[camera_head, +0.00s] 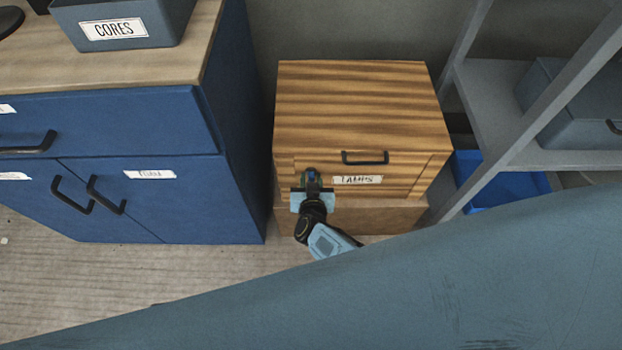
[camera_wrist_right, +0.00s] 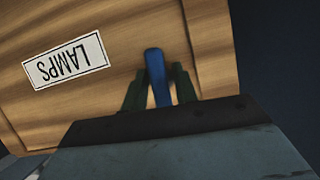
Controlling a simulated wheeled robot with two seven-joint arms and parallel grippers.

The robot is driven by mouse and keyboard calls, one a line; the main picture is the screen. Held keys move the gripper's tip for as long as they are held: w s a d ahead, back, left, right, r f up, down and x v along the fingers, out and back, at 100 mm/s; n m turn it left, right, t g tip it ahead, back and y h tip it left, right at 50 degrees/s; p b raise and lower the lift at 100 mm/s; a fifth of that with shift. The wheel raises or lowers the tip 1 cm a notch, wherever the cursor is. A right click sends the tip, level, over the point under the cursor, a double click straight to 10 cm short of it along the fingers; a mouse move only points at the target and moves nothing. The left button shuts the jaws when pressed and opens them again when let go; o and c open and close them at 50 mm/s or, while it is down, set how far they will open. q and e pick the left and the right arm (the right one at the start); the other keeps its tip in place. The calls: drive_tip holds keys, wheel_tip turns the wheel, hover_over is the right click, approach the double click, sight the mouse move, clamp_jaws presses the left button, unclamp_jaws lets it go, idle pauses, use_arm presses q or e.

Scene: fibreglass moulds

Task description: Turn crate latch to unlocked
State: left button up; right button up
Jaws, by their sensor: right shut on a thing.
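The wooden crate (camera_head: 350,105) with a LAMPS label stands in the middle of the head view. My right gripper (camera_head: 311,182) is at the left part of its front face, left of the label. In the right wrist view the crate front (camera_wrist_right: 115,30) fills the upper part. There the blue latch handle (camera_wrist_right: 155,75) stands between the two dark fingers of my right gripper (camera_wrist_right: 158,90), which are shut on it. The latch's pivot and lock marks cannot be made out. My left gripper is not in view.
A blue cabinet (camera_head: 235,130) stands close on the left, with a grey CORES bin (camera_head: 130,40) on top. A grey shelf rack (camera_head: 490,110) and a blue bin (camera_head: 510,190) are on the right. A black handle (camera_head: 365,158) sits on the crate front above the label.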

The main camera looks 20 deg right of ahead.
drive_tip(key=shift+n, duration=0.3)
idle(0.4)
drive_tip(key=o, duration=0.7)
